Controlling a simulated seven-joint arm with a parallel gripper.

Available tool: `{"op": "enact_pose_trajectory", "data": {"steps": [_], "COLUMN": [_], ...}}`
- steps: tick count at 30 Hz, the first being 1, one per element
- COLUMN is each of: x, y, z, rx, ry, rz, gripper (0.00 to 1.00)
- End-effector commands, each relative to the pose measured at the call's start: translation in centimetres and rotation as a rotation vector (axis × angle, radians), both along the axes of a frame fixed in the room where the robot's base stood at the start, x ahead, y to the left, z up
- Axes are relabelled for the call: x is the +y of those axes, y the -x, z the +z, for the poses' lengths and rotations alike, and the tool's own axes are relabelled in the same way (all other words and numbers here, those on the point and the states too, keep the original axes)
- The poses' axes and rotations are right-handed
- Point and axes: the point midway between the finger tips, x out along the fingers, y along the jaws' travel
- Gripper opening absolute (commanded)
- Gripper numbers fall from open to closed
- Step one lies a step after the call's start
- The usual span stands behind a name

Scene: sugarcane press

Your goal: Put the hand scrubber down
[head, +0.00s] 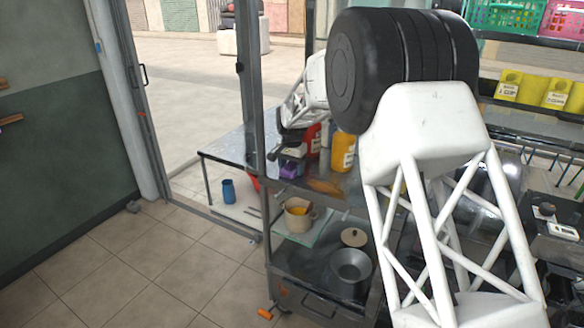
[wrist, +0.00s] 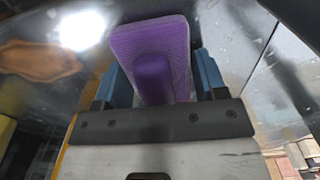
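The purple hand scrubber (wrist: 152,52) sits between the two blue fingers of my gripper (wrist: 163,80) in the wrist view, its flat pad away from the palm. The fingers flank it on both sides and appear closed on it. In the head view the scrubber (head: 290,169) is a small purple block beneath my gripper (head: 283,158), low over the steel counter (head: 335,186). I cannot tell whether it touches the counter. My arm hides part of the counter.
A red container (head: 312,142) and a yellow bottle (head: 343,151) stand close behind and right of the scrubber. A brown patch (head: 325,187) lies on the counter in front. A blue cup (head: 228,190) is left.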

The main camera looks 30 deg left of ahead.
Motion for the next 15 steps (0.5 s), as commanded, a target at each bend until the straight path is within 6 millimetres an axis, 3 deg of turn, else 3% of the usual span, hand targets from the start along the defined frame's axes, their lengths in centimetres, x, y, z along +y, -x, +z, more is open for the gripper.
{"op": "enact_pose_trajectory", "data": {"steps": [3,15], "x": [-0.27,-0.47], "y": [0.05,0.09], "z": [-0.71,-0.93], "rx": [0.007,0.011], "ry": [0.007,0.011], "rz": [-0.001,-0.001], "gripper": [0.87,0.87]}}
